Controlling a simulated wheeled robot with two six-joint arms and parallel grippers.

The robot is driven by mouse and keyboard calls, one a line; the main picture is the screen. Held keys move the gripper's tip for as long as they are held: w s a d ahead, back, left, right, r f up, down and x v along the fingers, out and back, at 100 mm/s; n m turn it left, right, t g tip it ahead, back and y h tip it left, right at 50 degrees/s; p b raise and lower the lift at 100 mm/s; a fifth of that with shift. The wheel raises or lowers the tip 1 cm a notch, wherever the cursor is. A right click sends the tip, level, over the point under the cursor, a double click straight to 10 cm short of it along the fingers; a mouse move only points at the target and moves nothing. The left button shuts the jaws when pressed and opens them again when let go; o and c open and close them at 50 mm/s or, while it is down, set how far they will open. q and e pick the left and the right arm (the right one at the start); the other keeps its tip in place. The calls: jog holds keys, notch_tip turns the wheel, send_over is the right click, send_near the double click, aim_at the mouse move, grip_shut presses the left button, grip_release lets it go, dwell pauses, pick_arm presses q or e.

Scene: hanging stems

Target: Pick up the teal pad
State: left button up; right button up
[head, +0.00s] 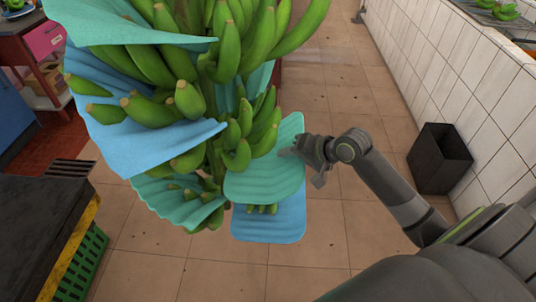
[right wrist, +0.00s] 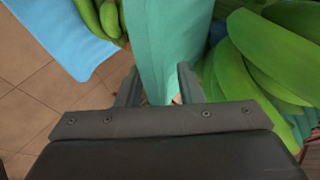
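A teal pad (head: 268,172), a wavy sheet, hangs on the right side of a hanging bunch of green bananas (head: 240,125). My right gripper (head: 303,152) is at the pad's right edge in the head view. In the right wrist view the teal pad (right wrist: 166,45) runs down between the two fingers of my right gripper (right wrist: 158,88), which stand apart. The fingers look open around the pad's edge; any contact is hard to see. Other teal sheets lie at the top left (head: 130,32) and lower left (head: 175,203) of the bunch. My left gripper is not in view.
A blue pad (head: 268,226) hangs just below the teal pad, and more blue sheets (head: 150,140) are at the left. A black bin (head: 440,158) stands by the white tiled wall. A dark-topped table (head: 40,225) and green crate (head: 85,265) are at lower left.

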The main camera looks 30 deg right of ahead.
grip_shut()
jog(key=shift+r, duration=0.15)
